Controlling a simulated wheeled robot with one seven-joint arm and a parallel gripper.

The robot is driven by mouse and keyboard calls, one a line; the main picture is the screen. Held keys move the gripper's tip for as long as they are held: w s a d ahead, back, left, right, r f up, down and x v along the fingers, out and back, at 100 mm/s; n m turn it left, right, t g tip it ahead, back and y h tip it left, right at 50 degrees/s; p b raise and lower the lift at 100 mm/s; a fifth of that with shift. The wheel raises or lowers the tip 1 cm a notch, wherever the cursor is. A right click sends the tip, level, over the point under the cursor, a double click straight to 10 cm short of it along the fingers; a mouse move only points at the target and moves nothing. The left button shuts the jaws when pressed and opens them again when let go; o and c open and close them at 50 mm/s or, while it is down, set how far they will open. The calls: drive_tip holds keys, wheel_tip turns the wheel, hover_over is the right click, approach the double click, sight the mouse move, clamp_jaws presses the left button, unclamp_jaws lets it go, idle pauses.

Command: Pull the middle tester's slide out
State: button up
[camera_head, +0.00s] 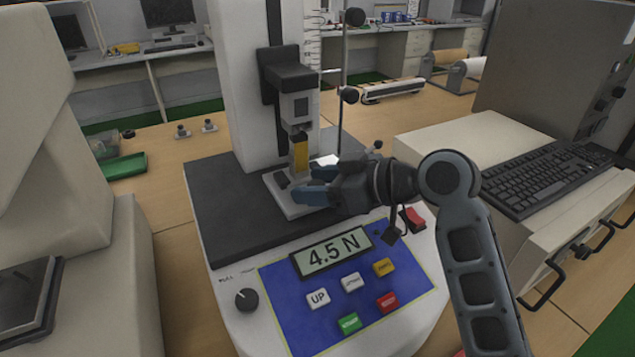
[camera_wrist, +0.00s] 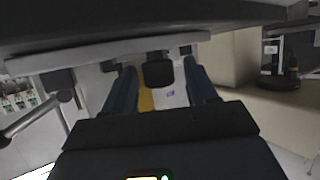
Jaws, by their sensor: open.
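The middle tester (camera_head: 232,125) has a white column, a dark deck and a front panel reading 4.5 N. Its slide (camera_head: 278,196), a pale plate, lies on the deck below the test head (camera_head: 300,108) and a yellow piece (camera_head: 300,152). My gripper (camera_head: 313,184) reaches in from the right, low over the slide, and hides part of it. In the wrist view, my gripper (camera_wrist: 161,75) is open, its dark blue fingers either side of a dark rounded knob (camera_wrist: 158,73). Gaps show beside the knob. A pale bar (camera_wrist: 110,52) lies beyond it. Whether the fingers touch anything is unclear.
A beige machine (camera_head: 70,130) stands close on the left. On the right is another unit with a keyboard (camera_head: 545,177) and a handled drawer (camera_head: 575,255). A thin upright rod (camera_head: 343,90) with black knobs rises beside the column, close to my gripper.

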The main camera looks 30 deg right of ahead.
clamp_jaws()
idle(0.3)
drive_tip(key=shift+s, duration=0.1)
